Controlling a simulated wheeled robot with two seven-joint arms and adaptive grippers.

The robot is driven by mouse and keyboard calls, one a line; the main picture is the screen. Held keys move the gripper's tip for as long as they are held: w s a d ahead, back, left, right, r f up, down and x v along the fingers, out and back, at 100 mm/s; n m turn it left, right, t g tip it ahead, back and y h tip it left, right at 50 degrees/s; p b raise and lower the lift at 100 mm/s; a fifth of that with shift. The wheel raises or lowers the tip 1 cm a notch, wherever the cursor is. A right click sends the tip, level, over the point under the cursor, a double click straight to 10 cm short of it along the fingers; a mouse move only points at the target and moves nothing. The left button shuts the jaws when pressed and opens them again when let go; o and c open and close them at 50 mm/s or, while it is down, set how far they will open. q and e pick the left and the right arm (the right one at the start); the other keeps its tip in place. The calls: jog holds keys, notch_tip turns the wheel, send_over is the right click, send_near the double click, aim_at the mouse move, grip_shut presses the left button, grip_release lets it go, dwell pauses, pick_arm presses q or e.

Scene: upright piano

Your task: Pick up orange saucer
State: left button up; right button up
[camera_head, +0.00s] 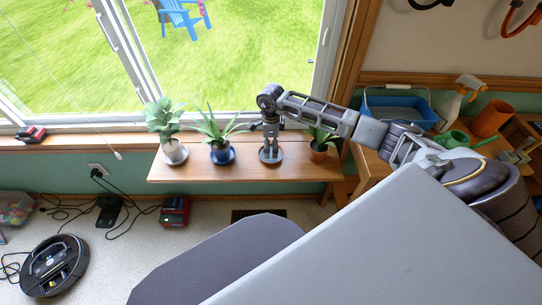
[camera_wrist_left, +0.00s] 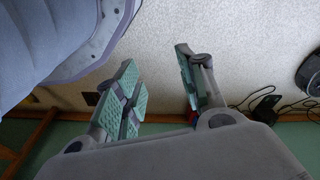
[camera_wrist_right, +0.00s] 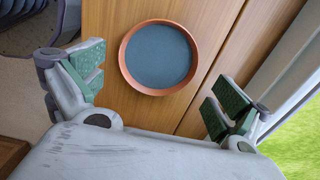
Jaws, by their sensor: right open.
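The orange saucer (camera_wrist_right: 159,84) is a round dish with an orange rim and a blue-grey inside, lying flat on the wooden shelf in the right wrist view. In the head view the saucer (camera_head: 270,160) shows as a dark disc under my right gripper (camera_head: 270,138), partly hidden by it. My right gripper is open above the saucer, with a finger on either side in the wrist view and nothing held. My left gripper (camera_wrist_left: 158,72) is open and empty in the left wrist view, over the carpet; it is not in the head view.
On the wooden shelf (camera_head: 200,172) a potted plant (camera_head: 221,153) on a blue saucer stands left of the orange saucer, and another potted plant (camera_head: 318,152) stands close right. A white-potted plant (camera_head: 174,152) stands farther left. The window is behind. A robot vacuum (camera_head: 54,265) sits on the floor.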

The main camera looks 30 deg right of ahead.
aim_at(271, 156)
jog(key=shift+s+f, duration=0.1)
jog(key=shift+f, duration=0.4)
notch_tip(271, 156, down, 3)
jog(key=shift+r+b, duration=0.1)
jog(key=shift+b, duration=0.25)
jog(key=shift+f, duration=0.45)
pick_arm(q)
jog(key=r, duration=0.2)
jog(key=w+r, duration=0.1)
jog(key=shift+d+r, duration=0.3)
jog(key=shift+d, duration=0.05)
jog(key=shift+s+f, duration=0.15)
jog(key=shift+s, duration=0.05)
pick_arm(e)
jog(key=shift+c, duration=0.4)
jog(key=c, duration=0.6)
pick_arm(q)
jog(key=shift+a, duration=0.1)
pick_arm(e)
jog(key=shift+r, duration=0.1)
